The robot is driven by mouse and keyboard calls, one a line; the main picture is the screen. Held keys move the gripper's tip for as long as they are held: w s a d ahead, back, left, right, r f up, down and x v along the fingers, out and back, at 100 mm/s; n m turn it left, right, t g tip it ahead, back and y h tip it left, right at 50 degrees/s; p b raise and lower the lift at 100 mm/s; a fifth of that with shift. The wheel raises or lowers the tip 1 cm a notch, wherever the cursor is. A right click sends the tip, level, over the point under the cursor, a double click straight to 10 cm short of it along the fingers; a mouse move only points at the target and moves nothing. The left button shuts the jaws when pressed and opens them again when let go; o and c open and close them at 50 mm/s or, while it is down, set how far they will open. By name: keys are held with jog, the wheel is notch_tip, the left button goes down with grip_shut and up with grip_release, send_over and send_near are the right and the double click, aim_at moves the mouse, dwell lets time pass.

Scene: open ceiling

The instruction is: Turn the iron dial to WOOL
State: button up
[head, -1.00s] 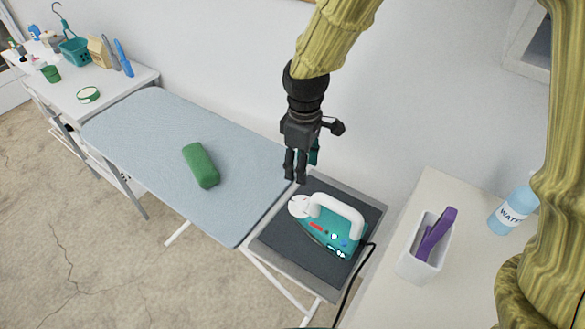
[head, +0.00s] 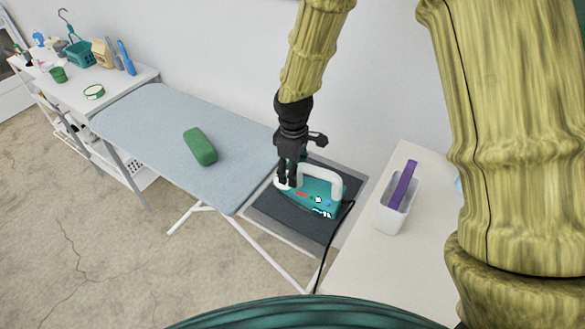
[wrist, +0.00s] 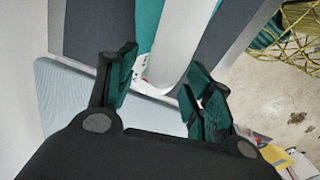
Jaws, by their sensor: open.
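The teal and white iron (head: 322,193) sits on the dark rest pad at the right end of the ironing board, its white handle arching over the teal body. The white round dial (head: 281,184) at its left end is partly hidden behind my fingers in the head view. My gripper (head: 288,183) points down at that end of the iron. In the wrist view, my gripper (wrist: 158,90) is open, with the iron's white handle (wrist: 180,45) running between and beyond the fingertips. I cannot tell whether the fingers touch it, and no dial lettering is readable.
The blue ironing board (head: 165,150) holds a green roll (head: 200,147). A white side table (head: 365,265) at the right carries a white holder (head: 390,215) with a purple item (head: 403,185). A black cord (head: 335,235) hangs from the iron. A white shelf stands far left.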

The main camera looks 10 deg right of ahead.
jog(key=shift+g, duration=0.3)
jog(key=w+f, duration=0.3)
jog(key=w, duration=0.1)
jog(key=shift+a+f, duration=0.1)
jog(key=shift+f, duration=0.1)
jog(key=shift+w, duration=0.35)
jog(key=shift+s+r, duration=0.3)
jog(key=shift+s, duration=0.15)
jog(key=shift+c, duration=0.5)
jog(key=shift+s+r, duration=0.4)
jog(key=shift+s, duration=0.25)
jog(key=shift+s+r, duration=0.35)
jog(key=shift+s, duration=0.25)
jog(key=c, duration=0.9)
jog(key=shift+w+f, duration=0.65)
jog(key=shift+w, duration=0.3)
jog(key=shift+s+r, duration=0.15)
jog(key=shift+s, duration=0.05)
jog(key=shift+m+p, duration=0.55)
jog(key=shift+m, duration=1.15)
